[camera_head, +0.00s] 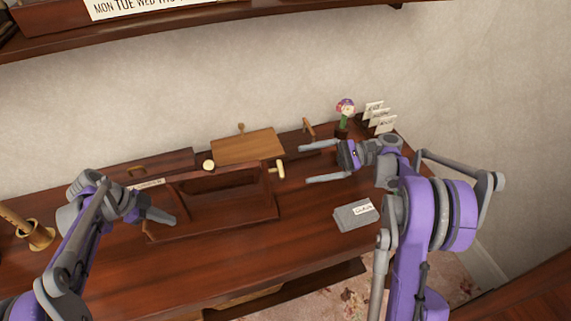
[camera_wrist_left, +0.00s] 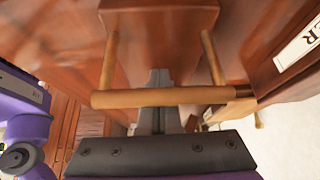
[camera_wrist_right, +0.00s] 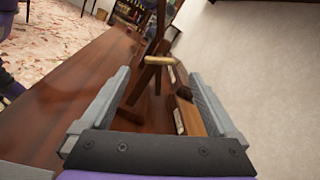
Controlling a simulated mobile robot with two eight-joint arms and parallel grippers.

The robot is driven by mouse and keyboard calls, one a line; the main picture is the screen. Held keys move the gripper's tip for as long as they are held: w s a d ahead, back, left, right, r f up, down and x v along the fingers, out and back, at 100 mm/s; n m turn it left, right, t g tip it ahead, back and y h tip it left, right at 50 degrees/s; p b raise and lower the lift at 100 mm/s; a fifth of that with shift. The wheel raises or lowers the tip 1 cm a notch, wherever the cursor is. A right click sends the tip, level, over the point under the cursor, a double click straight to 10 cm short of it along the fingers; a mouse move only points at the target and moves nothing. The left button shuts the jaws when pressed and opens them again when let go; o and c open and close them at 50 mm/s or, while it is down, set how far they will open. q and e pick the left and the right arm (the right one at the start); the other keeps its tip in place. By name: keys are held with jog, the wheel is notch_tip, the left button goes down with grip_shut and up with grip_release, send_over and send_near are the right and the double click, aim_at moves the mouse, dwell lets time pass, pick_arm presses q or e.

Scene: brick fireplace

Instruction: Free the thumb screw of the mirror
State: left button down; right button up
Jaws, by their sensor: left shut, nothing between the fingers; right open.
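The mirror (camera_head: 232,180) looks like a dark wooden frame standing on the desk, tilted; its face is hard to make out. A pale wooden thumb screw (camera_head: 278,169) sticks out at its right side. It also shows in the right wrist view (camera_wrist_right: 160,60), in front of a dark post. My right gripper (camera_head: 305,165) is open and empty, its fingers pointing at the thumb screw from the right, with a gap left between them. My left gripper (camera_head: 172,220) is shut and empty by the mirror's left side. In the left wrist view, a pale wooden bar (camera_wrist_left: 205,95) crosses in front of its fingers.
A grey block (camera_head: 355,215) with a label lies at the desk's right. A flower in a pot (camera_head: 344,115) and a card holder (camera_head: 378,117) stand at the back right. A light wooden box (camera_head: 248,146) is behind the mirror. The desk's front is clear.

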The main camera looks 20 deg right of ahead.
aim_at(277, 170)
jog(key=shift+d+f, duration=0.1)
jog(key=shift+d, duration=0.05)
jog(key=a, duration=0.8)
jog(key=w+a, duration=0.1)
jog(key=a, duration=0.3)
jog(key=shift+f, duration=0.1)
